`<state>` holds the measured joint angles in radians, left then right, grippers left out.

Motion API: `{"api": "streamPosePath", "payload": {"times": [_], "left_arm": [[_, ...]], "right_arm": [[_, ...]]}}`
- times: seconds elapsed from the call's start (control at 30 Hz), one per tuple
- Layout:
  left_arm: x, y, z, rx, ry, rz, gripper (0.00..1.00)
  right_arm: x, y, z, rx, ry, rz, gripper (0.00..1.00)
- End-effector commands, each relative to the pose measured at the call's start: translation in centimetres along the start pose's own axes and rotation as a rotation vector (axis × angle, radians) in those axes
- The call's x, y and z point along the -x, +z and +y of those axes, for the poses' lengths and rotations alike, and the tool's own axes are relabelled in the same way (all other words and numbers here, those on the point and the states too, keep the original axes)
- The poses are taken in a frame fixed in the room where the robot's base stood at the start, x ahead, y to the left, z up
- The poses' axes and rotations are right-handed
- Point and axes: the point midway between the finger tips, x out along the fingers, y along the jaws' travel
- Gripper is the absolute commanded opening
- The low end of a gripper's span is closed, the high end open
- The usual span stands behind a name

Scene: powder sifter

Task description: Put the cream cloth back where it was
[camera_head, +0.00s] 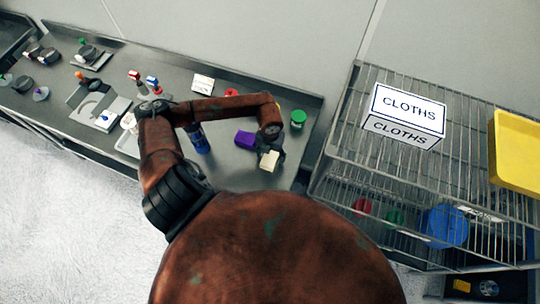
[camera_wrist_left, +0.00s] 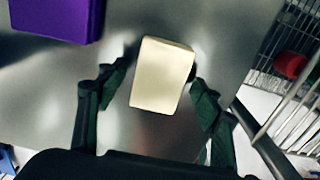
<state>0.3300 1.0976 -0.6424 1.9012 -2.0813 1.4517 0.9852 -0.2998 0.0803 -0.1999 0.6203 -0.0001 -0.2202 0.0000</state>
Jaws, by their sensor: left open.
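The cream cloth (camera_head: 269,160) is a folded block lying on the metal counter near its right end. My left gripper (camera_head: 270,148) is right at it. In the left wrist view the cream cloth (camera_wrist_left: 162,75) is between the two spread fingers (camera_wrist_left: 158,95), with a gap at the left finger. The right finger is close to the cloth's edge; I cannot tell whether it touches. A sign reading CLOTHS (camera_head: 408,110) stands on the wire rack (camera_head: 345,130) to the right. My right gripper is not in view.
A purple block (camera_head: 245,139) lies just beside the cream cloth. A green-lidded jar (camera_head: 298,118) and a blue bottle (camera_head: 197,138) stand on the counter (camera_head: 225,165). A yellow tray (camera_head: 517,150) is on the rack's right, leaving wire shelf bare around the sign.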

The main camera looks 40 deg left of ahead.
Motion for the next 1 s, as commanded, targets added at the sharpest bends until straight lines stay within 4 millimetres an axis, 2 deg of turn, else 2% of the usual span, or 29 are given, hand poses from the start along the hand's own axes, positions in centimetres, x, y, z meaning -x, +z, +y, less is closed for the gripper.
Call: {"api": "streamPosePath", "payload": {"times": [0.23,0.7,0.83,1.0], "left_arm": [[1.2,0.1,0.0,-0.001,0.0,-0.004,0.6],[10.2,0.1,0.0,-0.001,0.001,-0.004,0.6],[11.6,0.1,0.0,0.0,0.0,-0.002,0.6],[12.3,0.0,0.0,0.0,0.0,0.0,0.6]], "right_arm": [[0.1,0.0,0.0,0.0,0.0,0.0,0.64],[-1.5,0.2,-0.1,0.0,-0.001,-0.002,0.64],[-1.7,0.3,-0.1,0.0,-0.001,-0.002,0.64],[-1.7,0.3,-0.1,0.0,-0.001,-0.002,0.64]]}}
